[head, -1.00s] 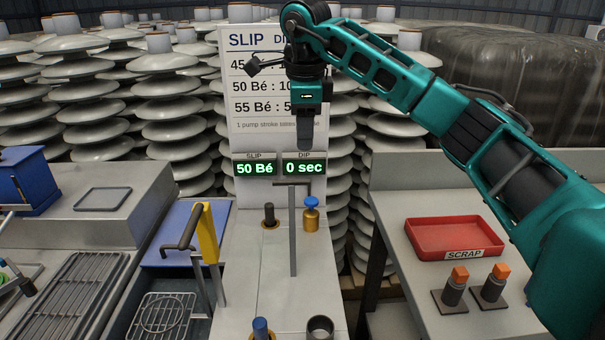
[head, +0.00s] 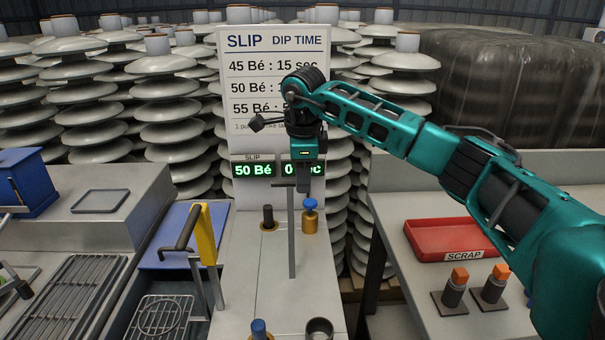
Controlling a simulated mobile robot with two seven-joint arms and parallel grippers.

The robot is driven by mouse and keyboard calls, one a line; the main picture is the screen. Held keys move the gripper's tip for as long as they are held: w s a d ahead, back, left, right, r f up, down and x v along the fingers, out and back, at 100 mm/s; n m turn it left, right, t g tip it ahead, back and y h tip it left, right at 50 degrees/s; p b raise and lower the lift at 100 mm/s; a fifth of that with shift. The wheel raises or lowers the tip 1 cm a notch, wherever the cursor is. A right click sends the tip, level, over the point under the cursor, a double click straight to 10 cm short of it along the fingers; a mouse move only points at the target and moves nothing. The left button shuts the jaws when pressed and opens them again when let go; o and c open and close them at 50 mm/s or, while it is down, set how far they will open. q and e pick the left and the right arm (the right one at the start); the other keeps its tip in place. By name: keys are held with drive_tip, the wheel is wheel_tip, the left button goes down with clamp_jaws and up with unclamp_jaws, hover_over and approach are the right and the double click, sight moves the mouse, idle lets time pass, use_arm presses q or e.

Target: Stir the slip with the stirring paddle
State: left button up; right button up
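My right gripper (head: 304,180) points down in front of the sign, at the top of a thin grey post with a short crossbar (head: 291,232). I see it side-on, so I cannot tell whether its fingers are open or touch the post. A dark upright handle (head: 268,213) stands in a brass-coloured ring on the pale bench; a blue-topped handle (head: 259,328) stands nearer. I cannot tell which of these is the stirring paddle. No slip surface shows. My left gripper (head: 22,288) is only partly in view at the left edge, its fingers unclear.
The display (head: 253,169) reads 50 Bé; my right gripper partly covers the dip display. A brass container with a blue knob (head: 310,217) stands right of the post. A yellow lever (head: 207,235) is at left. A red scrap tray (head: 450,237) is at right.

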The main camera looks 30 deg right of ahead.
clamp_jaws()
